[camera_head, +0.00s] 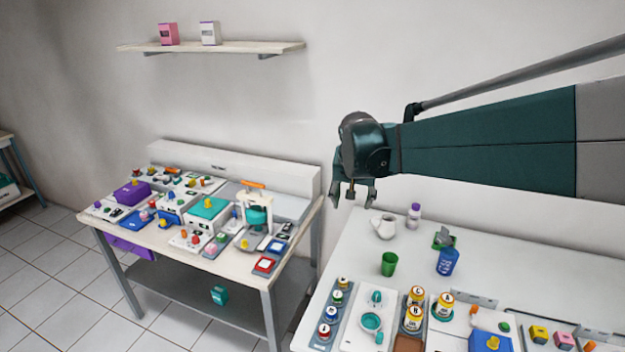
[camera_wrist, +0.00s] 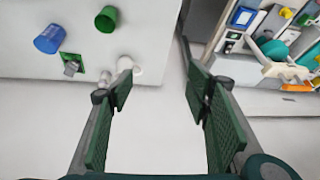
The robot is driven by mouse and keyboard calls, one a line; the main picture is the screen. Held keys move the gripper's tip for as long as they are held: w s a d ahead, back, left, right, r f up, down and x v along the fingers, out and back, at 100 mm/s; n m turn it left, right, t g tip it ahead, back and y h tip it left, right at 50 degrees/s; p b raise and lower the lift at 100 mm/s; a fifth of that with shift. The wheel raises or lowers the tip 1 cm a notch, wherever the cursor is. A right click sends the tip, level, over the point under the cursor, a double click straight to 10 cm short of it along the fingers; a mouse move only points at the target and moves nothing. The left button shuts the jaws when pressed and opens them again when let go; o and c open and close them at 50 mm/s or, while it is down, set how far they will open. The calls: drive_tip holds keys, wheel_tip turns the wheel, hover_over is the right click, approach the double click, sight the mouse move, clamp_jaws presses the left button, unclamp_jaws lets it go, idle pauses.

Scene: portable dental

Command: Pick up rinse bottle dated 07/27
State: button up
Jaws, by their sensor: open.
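My gripper (camera_head: 352,196) is open and empty, raised above the back left of the white table (camera_head: 365,240). Its two green-padded fingers are spread in the wrist view (camera_wrist: 155,95). No date is legible on any bottle, so I cannot tell which is dated 07/27. A white bottle with a purple cap (camera_head: 413,216) stands at the back of the table. A blue container with white marks (camera_head: 447,262) stands to its front right. Yellow-and-white lettered bottles (camera_head: 414,310) stand at the front, and several small capped bottles (camera_head: 331,313) fill a rack at the front left.
A white mug (camera_head: 383,227), a green cup (camera_head: 389,264) and a green block with a grey piece (camera_head: 443,239) stand near the back bottle. A cluttered second table (camera_head: 155,240) is at left. A wall shelf (camera_head: 240,47) holds two boxes.

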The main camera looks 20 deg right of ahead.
drive_tip(key=w+d+f+m+g, duration=0.1)
drive_tip(key=w+d+f, duration=0.15)
drive_tip(key=d, duration=0.25)
drive_tip(key=w+d+f+m, duration=0.1)
drive_tip(key=w+d, duration=0.3)
drive_tip(key=d, duration=0.2)
drive_tip(key=m+g+h+p, duration=0.1)
drive_tip(key=m+g+p, duration=0.1)
drive_tip(key=m, duration=0.3)
approach(417, 205)
drive_tip(key=w+a+f, duration=0.1)
drive_tip(key=a, duration=0.5)
drive_tip(key=shift+m+g, duration=0.5)
drive_tip(key=shift+m, duration=0.4)
drive_tip(key=d+f, duration=0.4)
drive_tip(key=d, duration=0.1)
drive_tip(key=d+f, duration=0.2)
drive_tip(key=shift+w+d, duration=0.3)
drive_tip(key=shift+d, duration=0.05)
drive_tip(key=shift+d+f+h, duration=0.3)
drive_tip(key=shift+d+f, duration=0.1)
drive_tip(key=shift+d, duration=0.15)
drive_tip(key=shift+x, duration=1.25)
drive_tip(key=shift+s+f+b, duration=0.1)
drive_tip(key=shift+b, duration=0.2)
